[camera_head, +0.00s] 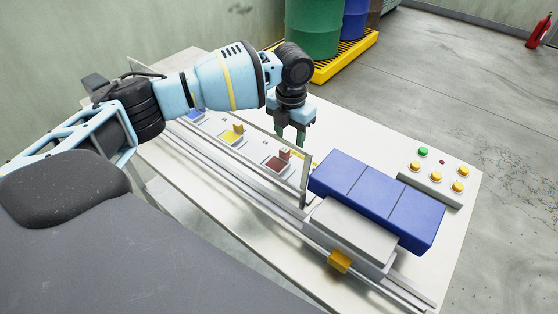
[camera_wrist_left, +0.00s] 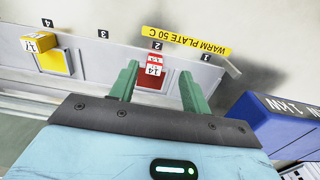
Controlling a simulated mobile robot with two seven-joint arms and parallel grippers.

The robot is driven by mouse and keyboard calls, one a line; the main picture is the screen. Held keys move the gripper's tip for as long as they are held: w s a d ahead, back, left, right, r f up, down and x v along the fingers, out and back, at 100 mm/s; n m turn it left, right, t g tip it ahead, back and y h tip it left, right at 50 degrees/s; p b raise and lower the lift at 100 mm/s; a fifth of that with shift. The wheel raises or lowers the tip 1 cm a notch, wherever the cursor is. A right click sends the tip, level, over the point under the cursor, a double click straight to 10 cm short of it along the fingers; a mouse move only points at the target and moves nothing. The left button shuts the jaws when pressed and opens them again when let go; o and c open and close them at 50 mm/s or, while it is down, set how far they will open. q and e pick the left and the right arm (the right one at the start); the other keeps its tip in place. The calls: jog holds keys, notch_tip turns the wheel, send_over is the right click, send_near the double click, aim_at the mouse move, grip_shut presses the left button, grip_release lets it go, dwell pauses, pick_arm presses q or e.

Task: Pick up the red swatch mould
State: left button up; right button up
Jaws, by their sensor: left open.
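The red swatch mould (camera_head: 278,164) sits in a marked place on the white bench, with a small upright tab on it. In the left wrist view the red mould (camera_wrist_left: 150,84) shows a white label reading 14, under the plate number 2. My left gripper (camera_head: 292,140) points down close to the red mould, at its far side in the head view. In the left wrist view its green fingers (camera_wrist_left: 159,70) are apart, with the mould showing between them. I cannot tell how far the fingertips are above it. My right gripper is not in view.
A yellow mould (camera_head: 231,136) and a blue mould (camera_head: 196,115) sit left of the red one. A rail (camera_head: 225,172) runs along the near side. A button box (camera_head: 438,172) stands far right.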

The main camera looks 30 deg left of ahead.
pick_arm(q)
jog(key=shift+s+a+f, duration=0.1)
jog(key=shift+a+f, duration=0.1)
jog(key=shift+f, duration=1.1)
jog(key=shift+s+a+f, duration=0.1)
jog(key=shift+a+f, duration=0.1)
jog(key=shift+f, duration=1.1)
jog(key=shift+c, duration=0.5)
grip_shut()
